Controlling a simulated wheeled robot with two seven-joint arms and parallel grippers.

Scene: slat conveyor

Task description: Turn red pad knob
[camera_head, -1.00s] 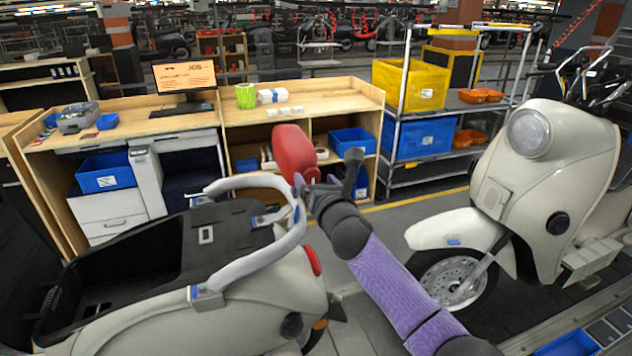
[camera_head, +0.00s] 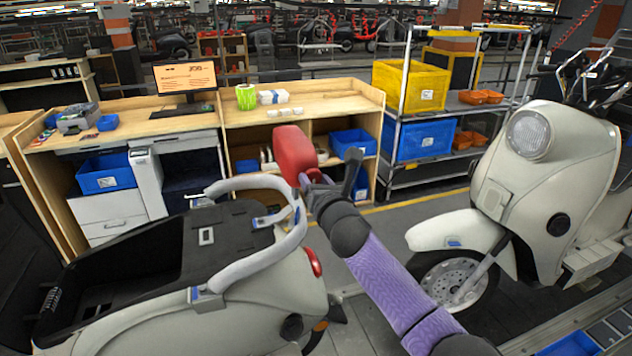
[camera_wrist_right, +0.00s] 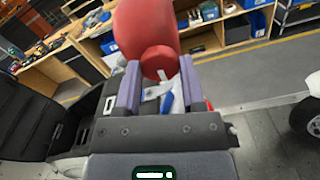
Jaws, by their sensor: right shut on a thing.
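The red pad (camera_head: 294,152) stands upright above the grey rear grab rail (camera_head: 262,181) of the cream scooter on the left. In the right wrist view the pad (camera_wrist_right: 147,27) fills the top middle, and its round red knob (camera_wrist_right: 158,62) shows at its base. My right gripper (camera_head: 307,183) is at the foot of the pad. In the wrist view the two purple fingers of the gripper (camera_wrist_right: 160,80) stand on either side of the knob and close on it. The fingers partly hide the contact. My left gripper is not in view.
A second cream scooter (camera_head: 545,185) stands on the right, beyond my right forearm. A wooden workbench (camera_head: 330,104) with blue bins and a shelf rack (camera_head: 440,171) stand behind. The grey floor between bench and scooters is clear.

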